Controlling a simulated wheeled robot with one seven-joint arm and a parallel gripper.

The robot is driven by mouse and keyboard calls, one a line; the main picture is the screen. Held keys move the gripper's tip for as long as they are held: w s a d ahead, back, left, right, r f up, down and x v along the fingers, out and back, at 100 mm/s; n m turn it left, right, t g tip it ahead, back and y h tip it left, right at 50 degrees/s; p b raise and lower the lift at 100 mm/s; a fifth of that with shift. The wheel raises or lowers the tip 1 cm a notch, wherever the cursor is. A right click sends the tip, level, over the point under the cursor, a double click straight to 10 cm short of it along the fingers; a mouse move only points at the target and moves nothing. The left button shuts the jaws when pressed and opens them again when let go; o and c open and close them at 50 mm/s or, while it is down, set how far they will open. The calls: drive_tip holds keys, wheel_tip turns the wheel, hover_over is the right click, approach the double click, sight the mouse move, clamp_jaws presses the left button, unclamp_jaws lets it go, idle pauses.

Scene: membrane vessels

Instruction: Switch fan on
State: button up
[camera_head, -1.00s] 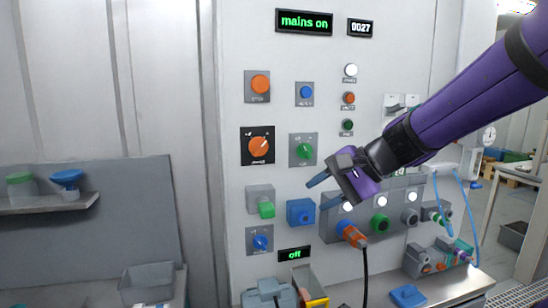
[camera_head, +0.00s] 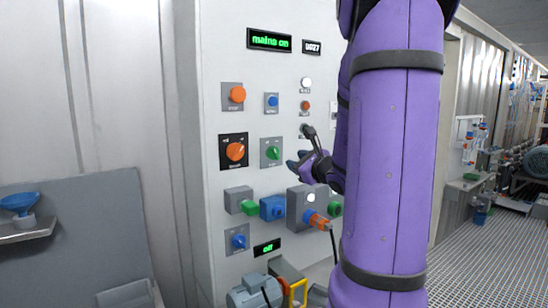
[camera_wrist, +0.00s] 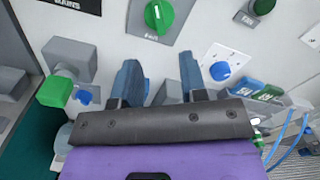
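The green rotary knob (camera_head: 272,153) sits on a grey plate on the white panel. It also shows at the top of the wrist view (camera_wrist: 158,15), its small label too blurred to read surely. My gripper (camera_head: 299,148) is just right of the knob in the head view, apart from the panel controls. In the wrist view my gripper (camera_wrist: 160,75) has two blue fingers spread with nothing between them, below the knob. A dark green lamp (camera_wrist: 263,7) has a label that seems to read FAN. The lower display (camera_head: 267,248) reads "off".
The upper display (camera_head: 269,40) reads "mains on". An orange rotary knob (camera_head: 235,152) is left of the green one. Boxes with a green plug (camera_head: 249,207) and a blue socket (camera_head: 273,208) jut out below. An orange plug (camera_head: 318,221) with a black cable is lower right.

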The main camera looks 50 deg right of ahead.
sight(277, 154)
drive_tip(key=x, duration=0.9)
drive_tip(key=shift+w, duration=0.2)
clamp_jaws()
